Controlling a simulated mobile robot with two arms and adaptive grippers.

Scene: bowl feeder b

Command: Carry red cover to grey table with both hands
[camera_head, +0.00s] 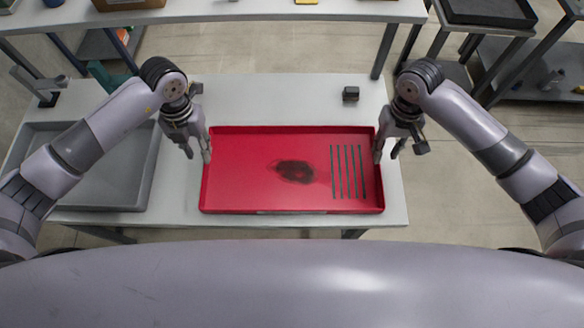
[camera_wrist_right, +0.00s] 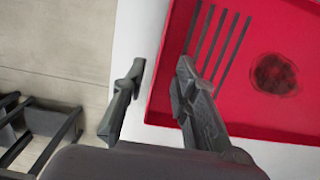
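The red cover (camera_head: 250,190) is a shallow rectangular tray-like piece with raised walls, several dark slots near its right end and a dark smudge in its middle. It lies flat on a pale grey-white table (camera_head: 240,100). My left gripper (camera_head: 198,153) is open at the cover's left wall, its fingers apart. My right gripper (camera_head: 386,155) is at the right wall. In the right wrist view, the right gripper (camera_wrist_right: 160,75) is open, with one finger over the red cover (camera_wrist_right: 270,110) and the other outside it. The right wall shows between them; contact cannot be told.
A grey tray (camera_head: 105,180) lies left of the cover. A small dark block (camera_head: 351,93) sits behind the cover's right end. Another pale table (camera_head: 250,10) stands at the back, with a brown box (camera_head: 130,4) on it. Dark-framed racks (camera_head: 490,12) stand at the back right.

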